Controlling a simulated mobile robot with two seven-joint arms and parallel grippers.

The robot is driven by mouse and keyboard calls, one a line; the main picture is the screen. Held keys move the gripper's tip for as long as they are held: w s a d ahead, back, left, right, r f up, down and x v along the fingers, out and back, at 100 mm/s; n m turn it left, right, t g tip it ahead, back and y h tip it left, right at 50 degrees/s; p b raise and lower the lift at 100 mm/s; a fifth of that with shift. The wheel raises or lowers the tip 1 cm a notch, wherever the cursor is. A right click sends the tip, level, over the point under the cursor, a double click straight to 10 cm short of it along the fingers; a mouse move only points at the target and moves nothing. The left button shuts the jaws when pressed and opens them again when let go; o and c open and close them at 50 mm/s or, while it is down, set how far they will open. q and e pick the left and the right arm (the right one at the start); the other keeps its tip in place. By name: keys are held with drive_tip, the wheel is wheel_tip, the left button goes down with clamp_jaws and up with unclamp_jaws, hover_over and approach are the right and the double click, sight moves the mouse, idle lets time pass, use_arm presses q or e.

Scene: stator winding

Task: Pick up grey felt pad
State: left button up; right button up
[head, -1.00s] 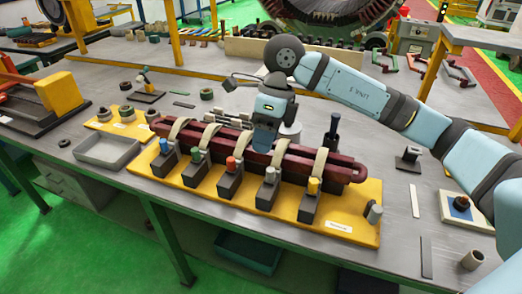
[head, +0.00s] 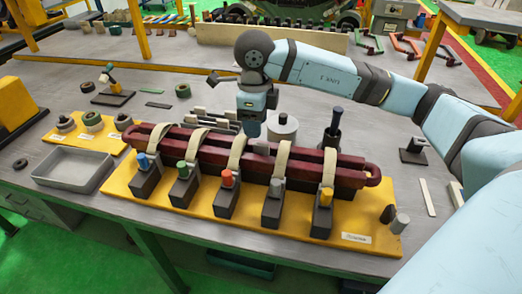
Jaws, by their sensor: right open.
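My right gripper (head: 251,129) points down at the back edge of the dark red coil (head: 305,165), near its middle. Its jaws are open, though the fingertips are partly hidden and I see nothing held. A rack with several grey slats (head: 212,118) stands behind the coil, left of the gripper. My left gripper is out of view.
The coil lies on a yellow board (head: 120,184) with several dark clamp blocks with coloured tops along its front. A grey tray (head: 74,168) is at the left. A pale cylinder (head: 283,128) and a dark upright tool (head: 334,130) stand behind the coil, right of the gripper.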

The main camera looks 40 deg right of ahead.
sight(256, 143)
drive_tip(key=shift+s+f, duration=0.15)
drive_tip(key=shift+f, duration=2.8)
clamp_jaws()
